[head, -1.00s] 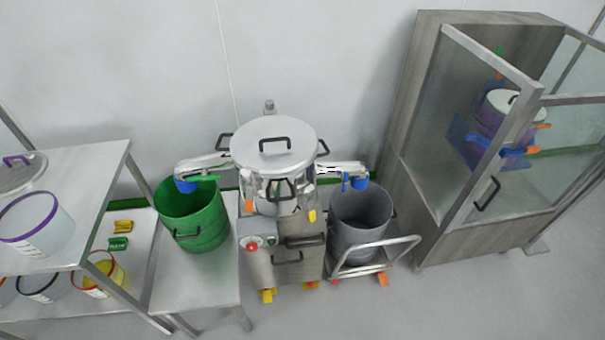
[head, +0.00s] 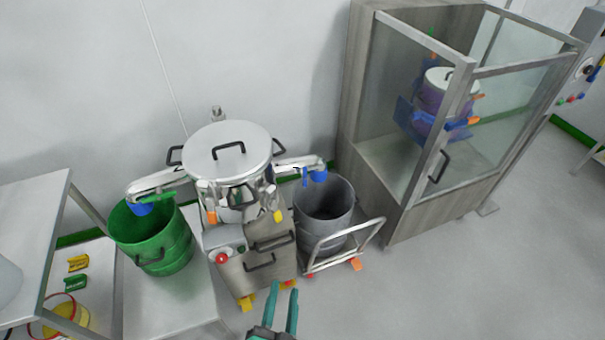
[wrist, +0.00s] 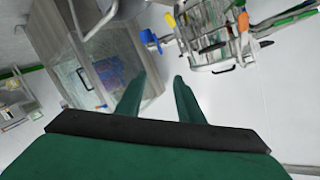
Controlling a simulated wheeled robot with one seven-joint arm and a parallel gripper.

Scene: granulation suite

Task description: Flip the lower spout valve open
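The steel granulator (head: 228,150) with a lidded round bowl stands in the middle of the head view. Its left spout (head: 160,181) has a blue outlet and a green lever (head: 157,196), over a green bucket (head: 165,245). Its right spout (head: 297,164) ends in a blue part (head: 319,175) over a grey bucket (head: 322,215). I cannot tell for certain which spout is lower. My gripper (head: 285,288) is open and empty, in front of and below the machine. In the wrist view, the open fingers (wrist: 159,78) point towards the machine (wrist: 212,42), which is tilted; a blue part (wrist: 148,38) shows there.
The grey bucket stands on a trolley (head: 345,245). The green bucket stands on a steel table (head: 170,305). A glass-fronted cabinet (head: 400,200) stands at right, and shelving (head: 30,220) at left. The floor (head: 430,290) at front right is clear.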

